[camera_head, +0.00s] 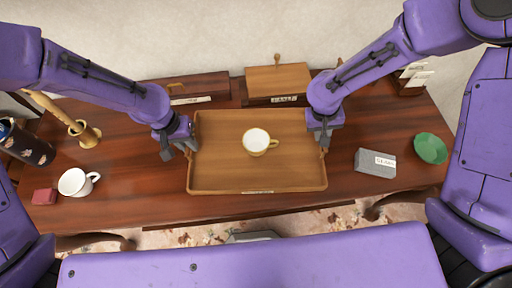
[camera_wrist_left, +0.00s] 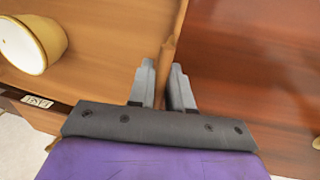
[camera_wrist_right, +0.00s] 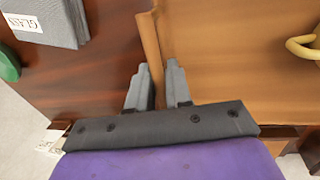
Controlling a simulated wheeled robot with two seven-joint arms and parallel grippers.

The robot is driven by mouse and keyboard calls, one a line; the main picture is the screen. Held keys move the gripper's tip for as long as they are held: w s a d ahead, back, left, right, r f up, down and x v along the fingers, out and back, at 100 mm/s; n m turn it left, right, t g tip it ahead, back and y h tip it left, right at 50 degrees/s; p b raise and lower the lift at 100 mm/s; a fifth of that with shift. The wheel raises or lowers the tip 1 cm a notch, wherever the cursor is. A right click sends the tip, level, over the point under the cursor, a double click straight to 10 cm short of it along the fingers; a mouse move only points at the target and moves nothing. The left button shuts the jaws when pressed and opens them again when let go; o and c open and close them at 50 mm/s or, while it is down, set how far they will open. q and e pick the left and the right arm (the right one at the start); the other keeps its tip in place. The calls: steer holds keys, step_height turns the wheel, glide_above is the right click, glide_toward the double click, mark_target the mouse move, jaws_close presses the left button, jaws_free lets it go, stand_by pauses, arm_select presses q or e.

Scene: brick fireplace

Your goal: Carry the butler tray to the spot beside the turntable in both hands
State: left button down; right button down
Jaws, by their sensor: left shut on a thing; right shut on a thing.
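The butler tray (camera_head: 225,178) is a light wooden tray with a raised rim, at the middle of the dark table. A cream cup (camera_head: 257,141) with a yellowish handle stands upright on it. My left gripper (camera_head: 183,147) is shut on the tray's left side; its fingers pinch the thin wooden edge in the left wrist view (camera_wrist_left: 165,85). My right gripper (camera_head: 324,135) is shut on the tray's right side, pinching that edge in the right wrist view (camera_wrist_right: 157,85). I cannot tell whether the tray touches the table. I cannot make out a turntable.
On the left of the table (camera_head: 125,165) are a white mug (camera_head: 76,182), a red block (camera_head: 44,196), a brass vessel (camera_head: 85,134) and a dark cylinder (camera_head: 28,145). On the right are a grey labelled box (camera_head: 371,163) and a green bowl (camera_head: 430,148). Wooden boxes (camera_head: 278,79) stand behind.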

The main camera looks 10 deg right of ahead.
arm_select(q)
steer(key=shift+r, duration=0.15)
arm_select(e)
steer(key=shift+r, duration=0.1)
